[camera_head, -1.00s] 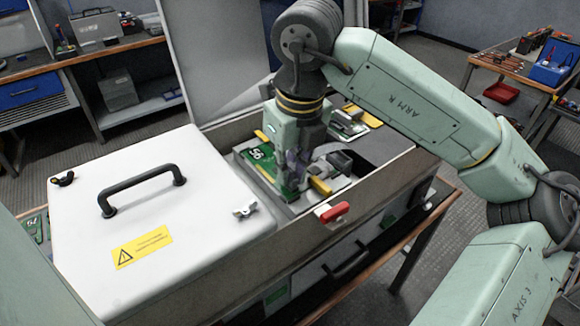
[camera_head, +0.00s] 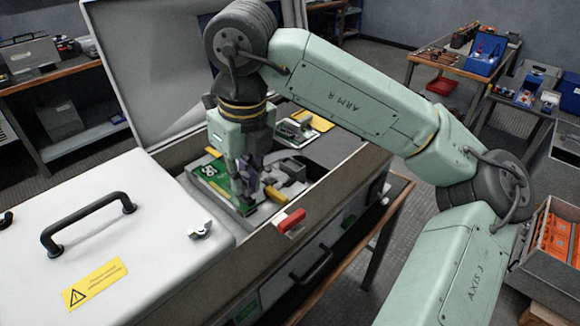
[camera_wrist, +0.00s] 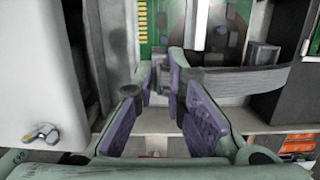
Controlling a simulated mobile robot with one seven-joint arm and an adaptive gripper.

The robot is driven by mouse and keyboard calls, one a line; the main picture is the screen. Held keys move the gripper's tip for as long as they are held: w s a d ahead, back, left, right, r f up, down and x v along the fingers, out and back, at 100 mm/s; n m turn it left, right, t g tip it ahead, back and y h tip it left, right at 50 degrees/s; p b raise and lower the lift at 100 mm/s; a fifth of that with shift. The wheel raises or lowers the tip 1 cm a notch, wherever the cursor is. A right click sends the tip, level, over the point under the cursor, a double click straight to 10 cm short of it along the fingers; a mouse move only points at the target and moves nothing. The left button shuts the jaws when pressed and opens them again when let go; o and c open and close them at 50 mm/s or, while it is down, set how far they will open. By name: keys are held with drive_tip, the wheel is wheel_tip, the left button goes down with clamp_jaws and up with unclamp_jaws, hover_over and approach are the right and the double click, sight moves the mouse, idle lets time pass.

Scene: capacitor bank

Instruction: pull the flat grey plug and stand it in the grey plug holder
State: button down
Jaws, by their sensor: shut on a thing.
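My gripper (camera_head: 250,188) reaches down into the open bay of the white cabinet, over a green circuit board (camera_head: 217,182) marked with a number. In the wrist view the two purple finger pads of my gripper (camera_wrist: 163,80) are close together, shut on a small grey piece (camera_wrist: 162,74) that I take for the flat grey plug. Its lower part and seat are hard to make out. A flat grey ribbon (camera_wrist: 245,84) runs off to the right beside the fingers. I cannot pick out the grey plug holder with certainty.
The white lid with a black handle (camera_head: 90,222) lies left of the bay. A red switch handle (camera_head: 291,221) sits on the bay's front wall. A raised white panel (camera_head: 150,60) stands behind. A grey crate with orange items (camera_head: 556,245) is at the right.

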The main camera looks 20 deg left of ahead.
drive_tip(key=shift+r, duration=1)
drive_tip(key=shift+w, duration=0.1)
hover_over(292, 167)
drive_tip(key=shift+d, duration=0.2)
idle(1.7)
drive_tip(key=shift+f, duration=0.2)
drive_tip(key=shift+f+b, duration=0.75)
drive_tip(key=shift+f+b, duration=0.65)
drive_tip(key=shift+f, duration=0.25)
idle(0.7)
drive_tip(key=c, duration=1.6)
unclamp_jaws()
drive_tip(key=shift+o, duration=0.2)
